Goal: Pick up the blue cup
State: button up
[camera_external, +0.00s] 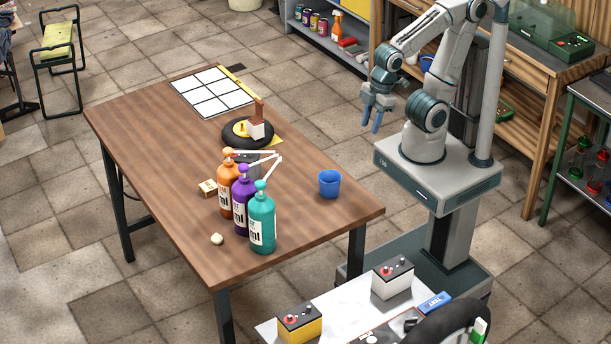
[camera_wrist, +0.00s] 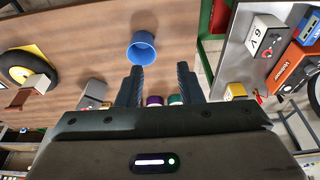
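The blue cup (camera_external: 329,183) stands upright on the brown wooden table (camera_external: 160,160), near its right side. My gripper (camera_external: 375,124) hangs beyond the table's right edge, apart from the cup and higher than the tabletop. In the wrist view the cup (camera_wrist: 142,48) shows above the two fingertips, slightly left of the gap between them. My gripper (camera_wrist: 158,82) is open, with its dark fingers spread apart and nothing between them.
Orange, purple (camera_external: 242,200) and teal (camera_external: 262,220) pump bottles stand left of the cup. A black wheel (camera_external: 235,141) and a white grid sheet (camera_external: 214,92) lie farther back. A white bench with batteries (camera_external: 392,278) stands in front. The tabletop around the cup is clear.

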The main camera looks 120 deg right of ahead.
dwell(0.4)
jog(key=o, duration=1.2)
jog(key=g+b, duration=0.3)
send_over(330, 179)
jog(key=a, duration=0.2)
jog(key=f, duration=1.6)
jog(key=shift+w, duration=0.25)
jog(key=shift+w+a+f, duration=0.1)
jog(key=shift+w+f, duration=0.1)
jog(key=shift+f, duration=0.55)
jog(key=shift+w+f, duration=0.25)
jog(key=shift+f, duration=0.55)
jog(key=shift+w+a+f, duration=0.1)
jog(key=shift+w+f, duration=0.1)
jog(key=shift+f, duration=1)
